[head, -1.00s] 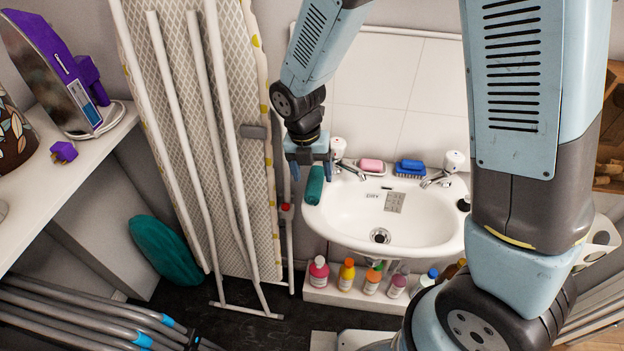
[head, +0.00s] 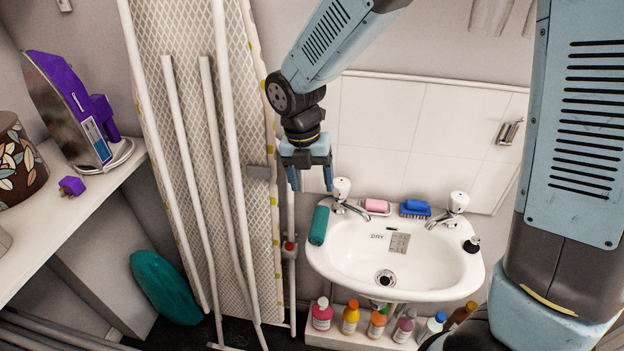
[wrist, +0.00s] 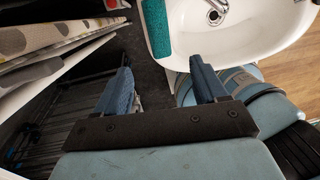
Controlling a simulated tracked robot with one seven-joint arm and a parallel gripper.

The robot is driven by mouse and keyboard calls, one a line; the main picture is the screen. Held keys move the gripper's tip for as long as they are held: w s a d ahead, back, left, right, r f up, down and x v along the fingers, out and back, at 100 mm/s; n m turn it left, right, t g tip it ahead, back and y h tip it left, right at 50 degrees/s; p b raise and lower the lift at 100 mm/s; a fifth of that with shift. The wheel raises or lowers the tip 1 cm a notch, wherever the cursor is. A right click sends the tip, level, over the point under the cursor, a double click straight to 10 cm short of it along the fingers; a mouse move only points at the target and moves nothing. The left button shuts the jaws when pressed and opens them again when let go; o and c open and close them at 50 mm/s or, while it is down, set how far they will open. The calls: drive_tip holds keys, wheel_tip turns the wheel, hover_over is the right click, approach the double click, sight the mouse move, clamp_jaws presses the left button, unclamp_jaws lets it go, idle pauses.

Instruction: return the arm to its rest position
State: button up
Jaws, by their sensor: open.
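My gripper (head: 311,178) hangs from my blue arm above the left end of the sink, its fingers pointing down. It is open with nothing between its fingers. In the wrist view my gripper (wrist: 165,82) shows two blue fingers well apart, with dark floor between and beyond them. A teal rolled cloth (head: 319,225) lies on the left rim of the white sink (head: 330,262), below and slightly right of the fingers and apart from them. The cloth (wrist: 157,28) also shows beyond the fingers in the wrist view.
An ironing board (head: 180,130) and its pale legs stand close left of my gripper. Taps (head: 342,190), pink soap (head: 376,205) and a blue brush (head: 416,207) line the sink's back. Several bottles (head: 351,317) stand below. A shelf (head: 75,220) at left holds a purple iron (head: 80,110).

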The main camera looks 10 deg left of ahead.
drive_tip(key=d+r+m+t+y, duration=0.2)
drive_tip(key=d+r+m, duration=1.1)
drive_tip(key=d+m, duration=0.3)
drive_tip(key=s+d+r+m+t, duration=0.2)
drive_tip(key=s+d+m, duration=0.3)
drive_tip(key=m, duration=0.4)
drive_tip(key=s+d+r+m+t, duration=0.1)
drive_tip(key=s+d+r+m, duration=0.3)
drive_tip(key=d+m, duration=0.4)
drive_tip(key=shift+s+d+r+m+t, duration=0.35)
drive_tip(key=shift+s+m, duration=0.3)
drive_tip(key=shift+m, duration=0.45)
drive_tip(key=shift+a, duration=0.1)
